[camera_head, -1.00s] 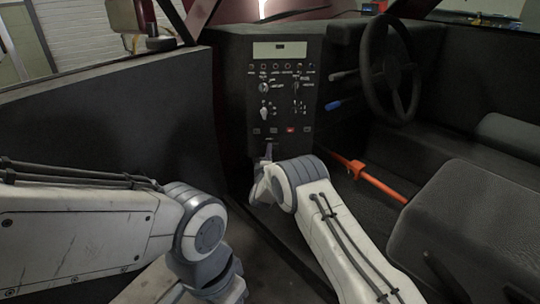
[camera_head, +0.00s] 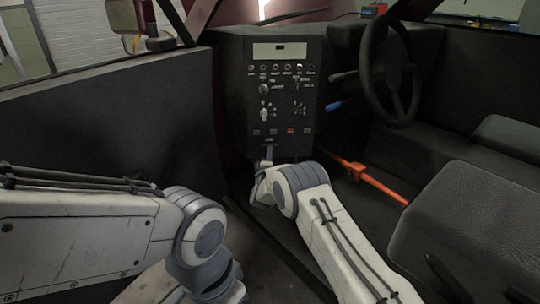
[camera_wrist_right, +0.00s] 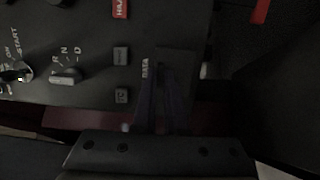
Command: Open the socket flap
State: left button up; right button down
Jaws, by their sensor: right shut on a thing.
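The black control panel (camera_head: 280,95) stands in the middle of the head view. The socket flap (camera_wrist_right: 178,62) is a dark piece beside the DATA label at the panel's lower edge, dim in the right wrist view. My right gripper (camera_head: 267,155) is at the bottom of the panel in the head view. In the right wrist view its dark fingers (camera_wrist_right: 160,103) reach to the flap and are shut on it. The fingers hide part of the flap, and how far it is tilted is hard to tell. My left arm shows at the left, but its gripper is out of view.
Knobs (camera_wrist_right: 66,75) and small buttons (camera_wrist_right: 121,96) sit close to the right fingers. A steering wheel (camera_head: 388,70), an orange lever (camera_head: 368,182) and a seat (camera_head: 475,215) are on the right. A dark door panel (camera_head: 110,130) is on the left.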

jog(key=shift+s+f+m+t+h+b, duration=0.5)
jog(key=shift+t+b, duration=0.55)
jog(key=shift+b, duration=1.4)
jog(key=shift+s+f+m+t+h+b, duration=0.15)
jog(key=shift+f+t+b, duration=0.75)
jog(key=shift+b, duration=1.5)
jog(key=shift+s+f+m+t+h+b, duration=0.35)
jog(key=shift+t+b, duration=0.9)
jog(key=shift+b, duration=1.2)
jog(key=shift+w, duration=0.1)
